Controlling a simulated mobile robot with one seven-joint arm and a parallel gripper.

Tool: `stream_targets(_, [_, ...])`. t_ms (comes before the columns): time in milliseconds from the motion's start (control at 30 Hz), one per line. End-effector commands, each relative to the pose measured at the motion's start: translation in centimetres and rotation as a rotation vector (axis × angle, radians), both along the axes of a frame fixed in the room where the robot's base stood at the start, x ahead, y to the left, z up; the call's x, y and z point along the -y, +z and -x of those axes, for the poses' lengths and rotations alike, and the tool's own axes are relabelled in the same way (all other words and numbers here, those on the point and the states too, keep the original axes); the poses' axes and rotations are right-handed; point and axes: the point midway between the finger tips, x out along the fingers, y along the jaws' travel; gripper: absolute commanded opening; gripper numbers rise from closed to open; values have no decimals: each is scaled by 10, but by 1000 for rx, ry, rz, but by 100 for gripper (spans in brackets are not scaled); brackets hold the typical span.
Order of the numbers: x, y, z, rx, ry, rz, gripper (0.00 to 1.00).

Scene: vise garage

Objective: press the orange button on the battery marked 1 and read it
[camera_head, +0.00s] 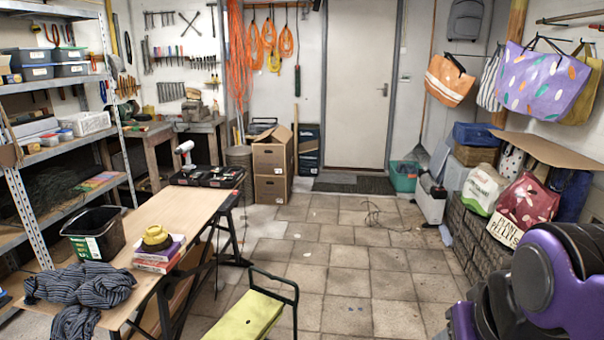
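No battery marked 1 and no orange button can be made out from here. A white and dark cordless drill (184,156) stands upright at the far end of the wooden workbench (176,212). Beside it lies a low black tray or case (207,176) with small dark items in it, too small to identify. Purple and black links of my arm fill the lower right corner. My gripper is not in view.
The bench's near end holds a black bin (95,235), books (160,256) with a yellow thing on top, and striped cloth (82,290). A green-seated stool (246,314) stands right of it. Tiled floor (335,245) is mostly clear. Shelves line the left, bags the right.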

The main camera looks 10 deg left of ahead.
Motion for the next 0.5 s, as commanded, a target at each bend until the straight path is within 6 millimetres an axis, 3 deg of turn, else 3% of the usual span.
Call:
stream_targets(33, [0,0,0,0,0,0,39])
stream_targets(267, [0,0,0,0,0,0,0])
stream_targets(500, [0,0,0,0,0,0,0])
